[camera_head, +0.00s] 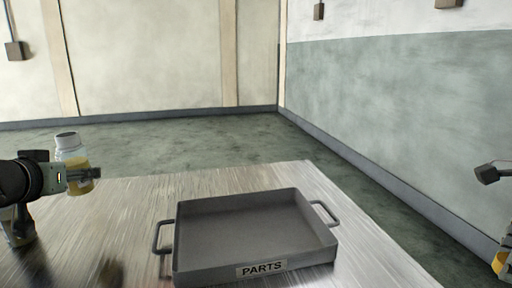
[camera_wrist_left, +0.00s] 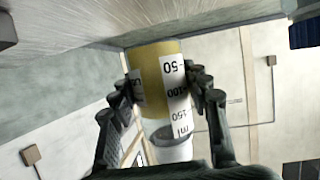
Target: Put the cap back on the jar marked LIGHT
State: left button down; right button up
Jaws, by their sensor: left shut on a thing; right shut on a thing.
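My left gripper (camera_head: 80,175) is at the left of the head view, shut around a clear container of yellow oil (camera_head: 72,145). The container is upright, with a greyish ring at its top. In the left wrist view my left gripper (camera_wrist_left: 165,90) has a finger on each side of the container (camera_wrist_left: 152,75), whose white strip carries a millilitre scale. My right gripper (camera_head: 505,265) shows only partly at the right edge, with a small yellow patch; I cannot make out what it holds. No LIGHT mark is readable, and I cannot identify a separate cap.
A grey tray marked PARTS (camera_head: 255,270) stands empty on the metal table (camera_head: 120,225), with a handle on each side. Bare tabletop lies to the left of the tray. A dark bar-like piece (camera_head: 488,173) juts in at the right edge.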

jog(key=w+a+n, duration=0.1)
jog(key=a+n, duration=0.2)
jog(key=a, duration=0.1)
jog(key=w+a+n, duration=0.2)
jog(key=a+n, duration=0.1)
jog(key=n, duration=0.1)
jog(key=w+a+n, duration=0.1)
jog(key=a+n, duration=0.2)
jog(key=a, duration=0.1)
jog(key=shift+w+a+f, duration=0.2)
jog(key=shift+a+f, duration=0.15)
jog(key=shift+f, duration=0.05)
jog(key=a+r+n, duration=0.1)
jog(key=a+n, duration=0.2)
jog(key=w+a+n, duration=0.1)
jog(key=a+n, duration=0.3)
jog(key=w+a+r+n, duration=0.1)
jog(key=a+n, duration=0.3)
jog(key=shift+r, duration=0.3)
jog(key=shift+a+r+n, duration=0.2)
jog(key=shift+a+n, duration=0.3)
jog(key=shift+n, duration=0.3)
